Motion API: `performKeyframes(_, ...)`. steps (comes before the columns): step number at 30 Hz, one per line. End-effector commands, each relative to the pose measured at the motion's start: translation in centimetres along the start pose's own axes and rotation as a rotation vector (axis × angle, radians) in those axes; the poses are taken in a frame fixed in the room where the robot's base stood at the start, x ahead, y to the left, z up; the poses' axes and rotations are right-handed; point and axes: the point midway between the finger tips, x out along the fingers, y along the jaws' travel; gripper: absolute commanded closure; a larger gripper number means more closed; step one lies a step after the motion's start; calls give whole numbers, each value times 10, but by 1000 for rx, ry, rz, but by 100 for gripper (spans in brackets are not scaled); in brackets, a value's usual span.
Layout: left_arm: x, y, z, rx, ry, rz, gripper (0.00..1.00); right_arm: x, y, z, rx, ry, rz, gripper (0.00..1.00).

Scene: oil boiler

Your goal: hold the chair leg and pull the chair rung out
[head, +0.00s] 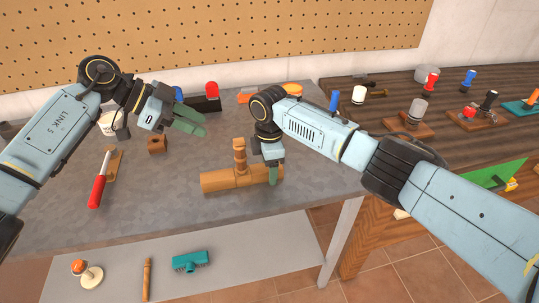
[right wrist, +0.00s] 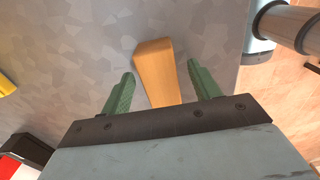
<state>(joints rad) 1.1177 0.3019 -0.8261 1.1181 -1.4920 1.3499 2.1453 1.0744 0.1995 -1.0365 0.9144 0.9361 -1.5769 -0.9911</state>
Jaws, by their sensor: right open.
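The chair leg (head: 218,181) is a thick light-brown wooden bar lying on the grey table. The chair rung (head: 240,156) is a turned wooden piece standing up from the leg's middle. My right gripper (head: 272,174) points down at the leg's right end. In the right wrist view its green fingers (right wrist: 158,88) are open, one on each side of a wooden bar (right wrist: 155,68), apparently the leg, with gaps showing. My left gripper (head: 190,121) is behind and left of the rung, above the table, apart from it. Its fingers look apart and empty.
A red-handled tool (head: 98,190) and a small wooden block (head: 157,144) lie to the left. A white cup (head: 108,123) and a dark holder with a red-topped item (head: 211,91) stand farther back. A dark wooden table (head: 390,100) with several small items is at the right.

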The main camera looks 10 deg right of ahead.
Motion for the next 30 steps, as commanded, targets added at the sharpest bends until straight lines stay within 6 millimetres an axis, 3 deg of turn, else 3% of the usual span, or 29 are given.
performKeyframes(11, 0, 0, 0, 0, 0, 0, 64, 5, 0, 0, 0, 0, 1, 40)
performKeyframes(23, 0, 0, 0, 0, 0, 0, 64, 5, 0, 0, 0, 0, 0, 92)
performKeyframes(30, 0, 0, 0, 0, 0, 0, 64, 5, 0, 0, 0, 0, 0, 92)
